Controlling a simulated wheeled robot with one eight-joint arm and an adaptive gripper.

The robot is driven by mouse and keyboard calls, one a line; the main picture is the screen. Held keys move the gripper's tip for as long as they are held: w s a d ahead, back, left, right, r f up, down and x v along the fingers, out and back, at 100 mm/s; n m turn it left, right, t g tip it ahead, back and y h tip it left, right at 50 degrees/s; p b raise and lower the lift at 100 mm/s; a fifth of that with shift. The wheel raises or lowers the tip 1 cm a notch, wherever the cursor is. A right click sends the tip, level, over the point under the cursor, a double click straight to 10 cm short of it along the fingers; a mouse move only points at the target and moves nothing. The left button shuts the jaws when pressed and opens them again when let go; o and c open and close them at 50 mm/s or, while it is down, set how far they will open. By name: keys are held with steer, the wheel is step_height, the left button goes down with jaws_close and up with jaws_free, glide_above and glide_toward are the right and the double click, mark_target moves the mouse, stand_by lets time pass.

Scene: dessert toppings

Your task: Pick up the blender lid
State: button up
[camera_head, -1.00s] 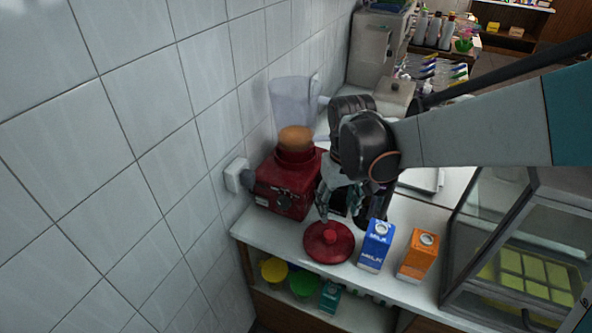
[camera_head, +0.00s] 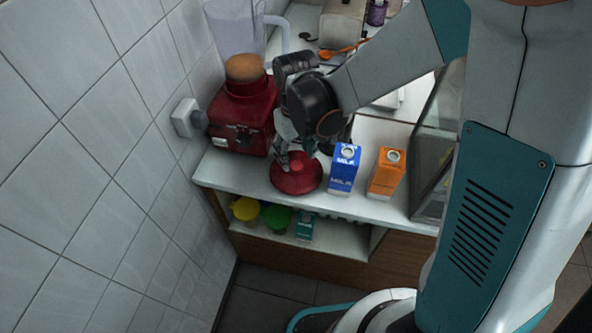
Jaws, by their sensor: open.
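The blender lid (camera_head: 297,178) is a round red disc with a raised knob, lying on the white counter near its front edge. My gripper (camera_head: 297,160) is open above the lid, and its fingers hide part of the lid's back and knob. I cannot tell whether the fingers touch the lid. The red blender base (camera_head: 243,118) stands behind and to the left, with a round tan object (camera_head: 244,68) on top.
A blue milk carton (camera_head: 344,170) and an orange carton (camera_head: 386,174) stand right of the lid. A glass case (camera_head: 432,150) is at the right. Bowls (camera_head: 277,217) sit on the shelf below.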

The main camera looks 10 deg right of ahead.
mark_target(296, 165)
step_height(296, 165, down, 5)
steer(key=shift+w+r+b, duration=0.15)
steer(key=shift+r+b, duration=0.05)
steer(key=shift+b, duration=0.65)
steer(key=shift+d+r, duration=0.1)
steer(key=c, duration=1.2)
steer(key=shift+r, duration=0.1)
